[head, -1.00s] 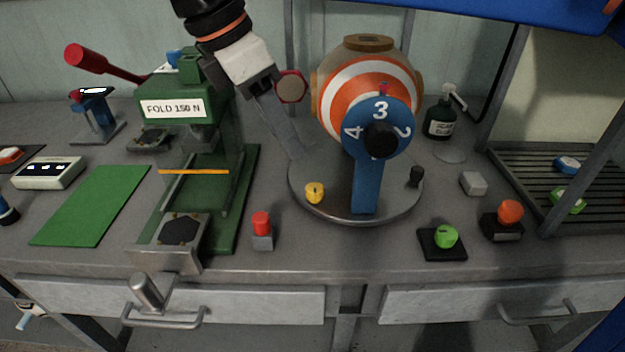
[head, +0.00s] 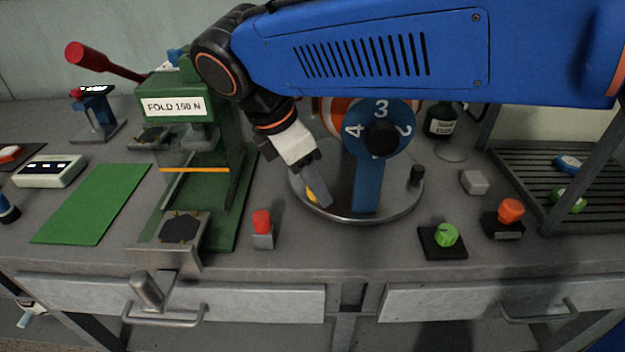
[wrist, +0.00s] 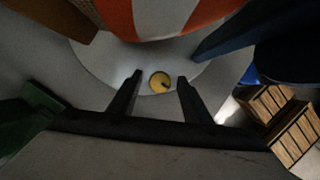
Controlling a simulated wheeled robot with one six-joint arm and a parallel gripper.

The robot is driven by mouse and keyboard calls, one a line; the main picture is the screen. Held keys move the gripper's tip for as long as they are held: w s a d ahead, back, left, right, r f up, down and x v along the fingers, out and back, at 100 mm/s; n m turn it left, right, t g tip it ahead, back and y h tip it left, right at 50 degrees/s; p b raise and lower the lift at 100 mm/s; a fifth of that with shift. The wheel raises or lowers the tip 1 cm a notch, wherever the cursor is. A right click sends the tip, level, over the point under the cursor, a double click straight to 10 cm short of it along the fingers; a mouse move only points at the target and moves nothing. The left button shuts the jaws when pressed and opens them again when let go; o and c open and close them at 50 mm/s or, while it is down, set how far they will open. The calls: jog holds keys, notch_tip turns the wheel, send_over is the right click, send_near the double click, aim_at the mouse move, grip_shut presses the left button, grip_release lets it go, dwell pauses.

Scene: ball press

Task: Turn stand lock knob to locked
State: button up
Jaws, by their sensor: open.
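The stand lock knob, small and yellow (head: 311,194), sits on the left front of the round grey stand plate (head: 385,212). In the head view my gripper (head: 322,195) is right at the knob and hides part of it. In the wrist view the yellow knob (wrist: 159,82) shows a dark mark on its lower right, and my gripper's open fingers (wrist: 159,82) stand apart on either side of it. I cannot tell whether either finger touches it. The blue numbered dial (head: 365,135) stands on the plate, with the orange-and-white ball (head: 328,105) mostly hidden behind my arm.
The green fold press (head: 246,195) stands close to the left of my gripper. A red-topped switch (head: 262,222) is in front. A small black knob (head: 417,173) is on the plate's right side. Green (head: 446,235) and orange (head: 511,210) buttons lie further right.

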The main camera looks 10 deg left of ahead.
jog(key=c, duration=1.1)
jog(key=shift+m, duration=0.4)
jog(key=shift+o, duration=0.2)
jog(key=shift+w+m+g+h, duration=0.15)
jog(key=shift+m+g, duration=0.35)
jog(key=shift+m, duration=0.7)
jog(key=shift+m+g+h, duration=0.25)
jog(key=shift+m+g, duration=0.25)
jog(key=shift+m, duration=0.7)
jog(key=o, duration=1.1)
jog(key=shift+c, duration=0.2)
jog(key=shift+a+r, duration=0.15)
